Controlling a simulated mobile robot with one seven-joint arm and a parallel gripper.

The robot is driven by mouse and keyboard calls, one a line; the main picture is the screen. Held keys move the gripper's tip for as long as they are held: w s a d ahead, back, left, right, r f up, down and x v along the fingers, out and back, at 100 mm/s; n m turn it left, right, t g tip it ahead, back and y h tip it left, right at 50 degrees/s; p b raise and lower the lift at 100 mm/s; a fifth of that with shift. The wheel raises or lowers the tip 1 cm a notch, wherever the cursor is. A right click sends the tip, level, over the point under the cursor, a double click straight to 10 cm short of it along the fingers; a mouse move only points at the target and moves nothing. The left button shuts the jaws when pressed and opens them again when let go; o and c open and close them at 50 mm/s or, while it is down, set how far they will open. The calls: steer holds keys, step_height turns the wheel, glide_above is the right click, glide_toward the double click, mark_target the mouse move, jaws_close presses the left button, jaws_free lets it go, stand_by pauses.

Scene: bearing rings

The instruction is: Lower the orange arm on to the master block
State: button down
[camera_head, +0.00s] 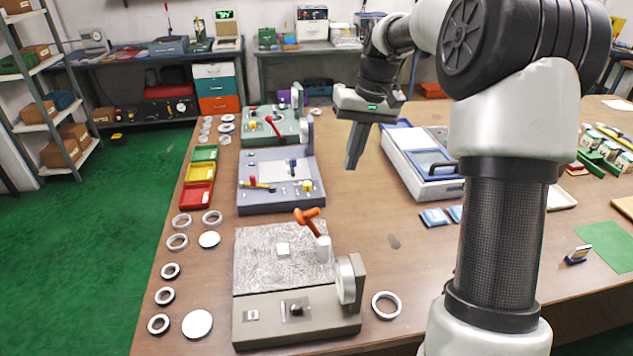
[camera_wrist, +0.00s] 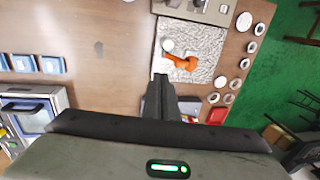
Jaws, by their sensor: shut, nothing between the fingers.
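The orange arm (camera_head: 308,216) rises from a pale cylindrical post (camera_head: 323,249) on a speckled grey plate, its thick end tilted up. A small whitish block (camera_head: 283,249), which looks like the master block, sits on the plate to its left, with clear space between it and the orange arm. The orange arm also shows in the wrist view (camera_wrist: 184,63), but I cannot pick out the block there. My gripper (camera_head: 351,164) points down, shut and empty, above the bench behind the orange arm and to its right. Its closed fingers also show in the wrist view (camera_wrist: 161,80).
The speckled plate (camera_head: 255,275) belongs to a grey-beige fixture with an upright wheel (camera_head: 346,281) at its right. A lilac-grey fixture (camera_head: 275,203) stands behind. Rings (camera_head: 386,305) lie around on the brown bench. A white-and-blue case (camera_head: 421,162) stands to the right of my gripper.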

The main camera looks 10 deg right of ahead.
steer(key=shift+w+d+f, duration=0.1)
steer(key=shift+w+f, duration=0.15)
steer(key=shift+f, duration=0.05)
steer(key=a+f, duration=0.5)
steer(key=f, duration=0.6)
steer(key=shift+a+f, duration=0.25)
steer(key=shift+a, duration=0.1)
steer(key=shift+a, duration=0.1)
